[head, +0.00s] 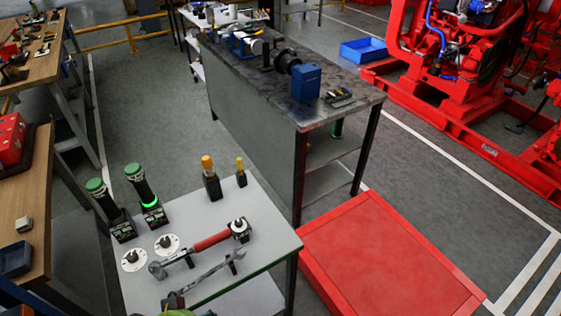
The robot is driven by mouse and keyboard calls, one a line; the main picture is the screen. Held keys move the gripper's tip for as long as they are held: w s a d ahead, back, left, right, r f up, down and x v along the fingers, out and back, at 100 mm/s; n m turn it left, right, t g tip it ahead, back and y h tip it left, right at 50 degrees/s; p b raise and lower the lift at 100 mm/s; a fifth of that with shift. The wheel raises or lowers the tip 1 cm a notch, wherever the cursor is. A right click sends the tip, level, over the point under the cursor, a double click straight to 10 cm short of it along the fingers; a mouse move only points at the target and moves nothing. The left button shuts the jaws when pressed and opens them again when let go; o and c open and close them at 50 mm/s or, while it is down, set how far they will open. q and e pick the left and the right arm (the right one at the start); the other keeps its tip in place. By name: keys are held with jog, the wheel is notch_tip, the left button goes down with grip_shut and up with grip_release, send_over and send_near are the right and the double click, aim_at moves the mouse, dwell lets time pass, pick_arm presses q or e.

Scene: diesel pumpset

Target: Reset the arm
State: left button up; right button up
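Neither of my grippers shows in the head view, and I see no part of either arm that I can be sure of. Below me is a light grey tool table (262,222). On it lie a wrench with a red handle (210,241) and a bare metal wrench (207,272), both resting on small holders. A dark object (172,301) at the table's front edge is partly cut off by the picture's bottom, and I cannot tell what it is.
Two green-topped devices (146,188), two white dials (134,260) and yellow-handled tools (210,178) stand on the tool table. A dark workbench (228,72) is behind, a red platform (390,262) right, a red pumpset (450,60) far right. Wooden benches (38,190) line the left.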

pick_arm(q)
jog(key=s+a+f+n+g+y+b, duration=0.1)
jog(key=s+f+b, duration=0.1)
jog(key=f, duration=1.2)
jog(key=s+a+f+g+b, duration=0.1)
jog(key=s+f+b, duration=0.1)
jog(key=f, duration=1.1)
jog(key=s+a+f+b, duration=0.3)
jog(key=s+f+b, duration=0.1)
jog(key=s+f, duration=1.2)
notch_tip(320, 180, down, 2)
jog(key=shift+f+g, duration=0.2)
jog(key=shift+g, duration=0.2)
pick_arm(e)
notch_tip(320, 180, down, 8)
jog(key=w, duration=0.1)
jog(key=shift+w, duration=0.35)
